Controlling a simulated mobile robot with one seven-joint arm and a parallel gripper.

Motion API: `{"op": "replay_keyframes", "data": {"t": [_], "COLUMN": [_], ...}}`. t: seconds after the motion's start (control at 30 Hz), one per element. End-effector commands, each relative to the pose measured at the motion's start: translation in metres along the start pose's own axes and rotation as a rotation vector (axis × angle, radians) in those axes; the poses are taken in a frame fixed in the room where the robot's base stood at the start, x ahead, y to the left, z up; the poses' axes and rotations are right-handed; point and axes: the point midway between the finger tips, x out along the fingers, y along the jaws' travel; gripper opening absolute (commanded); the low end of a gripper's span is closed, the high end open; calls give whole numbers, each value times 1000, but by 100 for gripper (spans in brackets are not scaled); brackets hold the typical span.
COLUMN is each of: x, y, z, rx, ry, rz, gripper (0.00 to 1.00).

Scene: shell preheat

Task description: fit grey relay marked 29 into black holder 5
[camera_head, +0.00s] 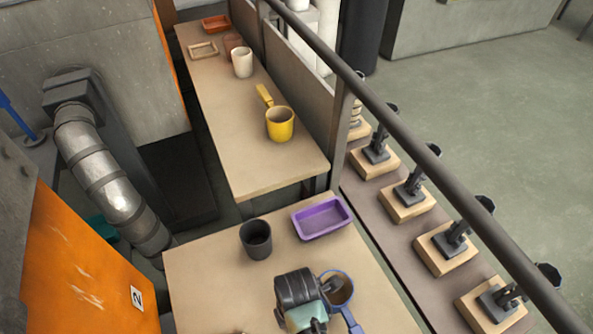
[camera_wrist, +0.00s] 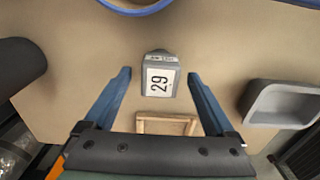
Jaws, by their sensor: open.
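The grey relay (camera_wrist: 159,78) shows in the wrist view, with a white label reading 29 facing the camera. It stands on the tan table, in the gap between the fingertips as seen from the wrist. My gripper (camera_wrist: 159,74) is open, with clear space on both sides of the relay and no visible contact. In the head view my wrist and gripper (camera_head: 305,318) are over the near table and hide the relay. Black holders (camera_head: 455,240) stand on wooden blocks in a row along the right-hand ledge; no number on them is readable, so holder 5 cannot be told.
A blue-rimmed pan (camera_head: 340,290), a dark cup (camera_head: 256,240) and a purple tray (camera_head: 322,218) are on the near table. A small wooden frame (camera_wrist: 166,125) and a grey tray (camera_wrist: 283,105) show in the wrist view. A dark rail (camera_head: 430,150) runs above the holder ledge.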

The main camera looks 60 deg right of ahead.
Motion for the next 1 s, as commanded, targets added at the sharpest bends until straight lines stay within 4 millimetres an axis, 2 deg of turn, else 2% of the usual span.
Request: {"op": "replay_keyframes", "data": {"t": [0.03,0.13,0.43,0.9,0.93,1.0], "x": [9,19,22,22,22,22], "y": [-1,0,0,0,0,0], "z": [0,0,0,0,0,0], "rx": [1,0,0,0,0,0], "ry": [0,0,0,0,0,0], "rz": [-3,-1,0,0,0,1], "gripper": [90,90,88,4,0,0]}}
